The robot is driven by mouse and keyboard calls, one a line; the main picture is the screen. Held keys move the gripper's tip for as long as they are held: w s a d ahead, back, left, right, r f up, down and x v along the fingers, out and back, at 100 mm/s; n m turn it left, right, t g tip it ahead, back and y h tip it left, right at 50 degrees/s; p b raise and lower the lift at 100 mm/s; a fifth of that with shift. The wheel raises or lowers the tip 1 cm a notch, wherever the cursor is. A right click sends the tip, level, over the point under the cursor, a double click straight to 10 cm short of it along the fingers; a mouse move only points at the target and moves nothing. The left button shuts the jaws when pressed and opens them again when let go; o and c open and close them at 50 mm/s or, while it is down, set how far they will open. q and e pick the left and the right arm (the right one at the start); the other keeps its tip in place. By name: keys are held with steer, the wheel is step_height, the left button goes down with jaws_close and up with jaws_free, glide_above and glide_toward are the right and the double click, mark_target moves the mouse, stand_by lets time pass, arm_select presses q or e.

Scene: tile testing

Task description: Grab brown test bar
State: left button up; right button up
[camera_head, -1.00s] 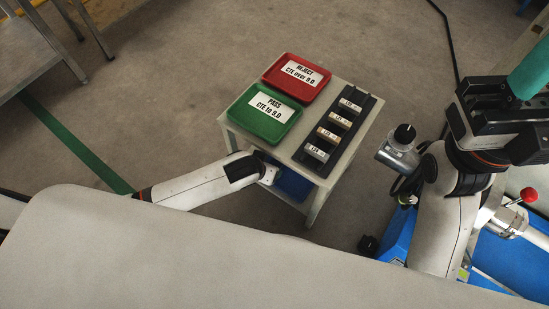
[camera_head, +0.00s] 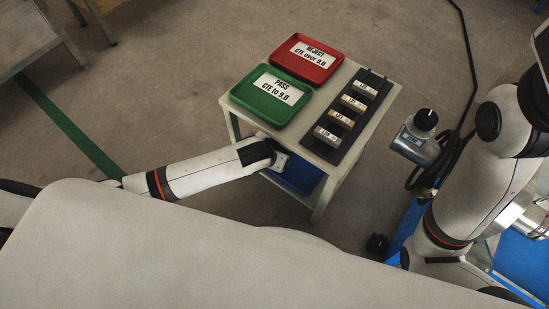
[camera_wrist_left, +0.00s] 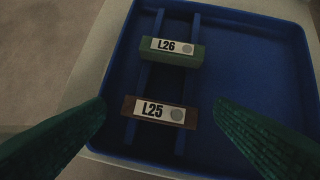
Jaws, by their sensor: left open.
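In the left wrist view a brown bar labelled L25 (camera_wrist_left: 158,111) lies across two raised rails in a blue tray (camera_wrist_left: 245,45). A green bar labelled L26 (camera_wrist_left: 172,51) lies beyond it on the same rails. My left gripper (camera_wrist_left: 160,104) is open, its two green fingers apart on either side of the brown bar, with nothing between them held. In the head view my left arm reaches to the side of the small table, below its top; the gripper's fingers are hidden there. My right gripper does not show.
The table top (camera_head: 343,162) bears a green PASS tray (camera_head: 250,100), a red REJECT tray (camera_head: 328,74) and a black rack (camera_head: 318,149) with several labelled bars. The blue tray (camera_head: 299,186) sits on the shelf below.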

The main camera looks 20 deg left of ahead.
arm_select(q)
steer(key=c, duration=1)
steer(key=shift+c, duration=0.2)
steer(key=shift+r, duration=0.15)
